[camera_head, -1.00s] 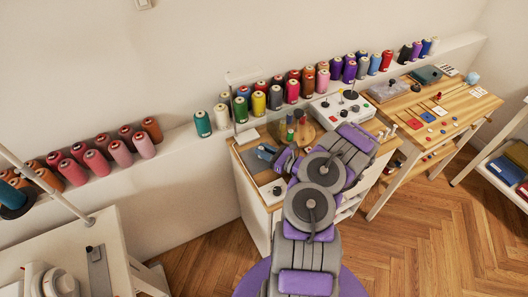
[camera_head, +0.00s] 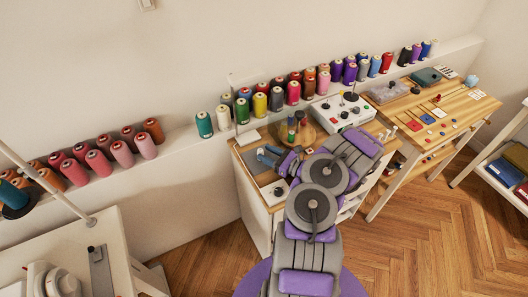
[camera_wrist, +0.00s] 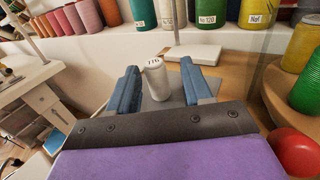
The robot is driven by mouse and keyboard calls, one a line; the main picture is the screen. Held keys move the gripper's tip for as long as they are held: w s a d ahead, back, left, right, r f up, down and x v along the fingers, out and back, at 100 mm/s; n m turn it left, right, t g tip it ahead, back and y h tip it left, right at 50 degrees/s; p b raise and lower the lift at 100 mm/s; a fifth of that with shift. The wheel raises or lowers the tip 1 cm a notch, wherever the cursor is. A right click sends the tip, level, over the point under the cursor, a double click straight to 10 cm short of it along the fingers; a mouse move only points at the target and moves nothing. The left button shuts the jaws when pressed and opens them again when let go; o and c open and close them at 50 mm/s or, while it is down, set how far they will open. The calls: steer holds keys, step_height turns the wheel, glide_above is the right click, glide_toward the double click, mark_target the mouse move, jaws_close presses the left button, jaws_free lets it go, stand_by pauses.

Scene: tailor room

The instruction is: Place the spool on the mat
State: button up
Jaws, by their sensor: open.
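My gripper (camera_wrist: 158,70) is open, its two blue fingers apart. A small pale cylinder (camera_wrist: 158,84), which seems to be the spool, stands between the fingers with a visible gap at the right. It has dark marks on its top and leans slightly in the view. A grey flat patch (camera_wrist: 178,100), likely the mat, lies under it; my gripper's body hides its near part. In the head view my gripper (camera_head: 268,154) is low over the left part of the wooden-topped cabinet (camera_head: 247,158), and the pale cylinder cannot be made out there.
A white box (camera_wrist: 194,53) lies behind. A wall shelf (camera_head: 178,142) holds several thread cones. A white control box (camera_head: 342,114) stands right of the tray.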

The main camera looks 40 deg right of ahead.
steer(key=p+v, duration=0.2)
steer(key=v, duration=0.7)
steer(key=shift+s+r, duration=0.2)
steer(key=shift+s, duration=0.25)
steer(key=w+a+r+n+g+y, duration=0.4)
steer(key=a+r+n+y, duration=0.15)
steer(key=a+r, duration=0.45)
steer(key=w+a+r+n+g+y, duration=0.45)
steer(key=a+r+n, duration=0.3)
steer(key=a, duration=0.35)
steer(key=s+a+r+n+g, duration=0.3)
steer(key=a+r+n+g, duration=0.3)
steer(key=a, duration=0.4)
steer(key=s+a+r+n+g+h, duration=0.4)
steer(key=s+a+n+g+h, duration=0.3)
steer(key=s+a, duration=0.45)
steer(key=s+d+r+n+t+h, duration=0.1)
steer(key=s+d+n+h, duration=0.2)
steer(key=s, duration=0.4)
steer(key=s+d+r+n+t+h, duration=0.1)
steer(key=s+d+n+h, duration=0.2)
steer(key=s+h, duration=0.2)
steer(key=s, duration=0.3)
steer(key=shift+d+r+n, duration=0.2)
steer(key=shift+d+n, duration=0.2)
